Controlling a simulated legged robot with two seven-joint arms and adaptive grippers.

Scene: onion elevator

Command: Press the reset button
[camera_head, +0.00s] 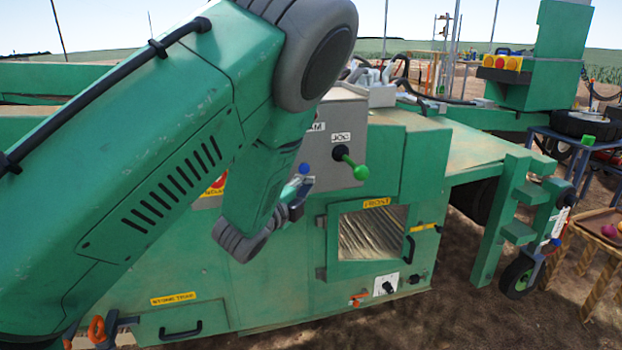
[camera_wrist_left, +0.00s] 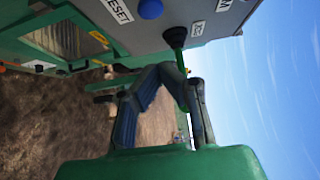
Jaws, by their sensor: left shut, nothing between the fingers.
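The reset button is a round blue button (camera_wrist_left: 150,8) on the grey control panel (camera_wrist_left: 205,12), beside a white RESET label (camera_wrist_left: 118,10) at the top of the left wrist view. It also shows in the head view (camera_head: 304,168), just above my left gripper. My left gripper (camera_wrist_left: 177,72) is shut and empty, its fingertips below the button in the wrist view and apart from it in the picture. In the head view the gripper (camera_head: 303,187) is partly hidden by my own forearm. My right gripper is not in view.
A joystick with a green knob (camera_head: 361,173) sticks out of the panel right of the button, close to the fingers. Open sky lies beside the panel in the wrist view.

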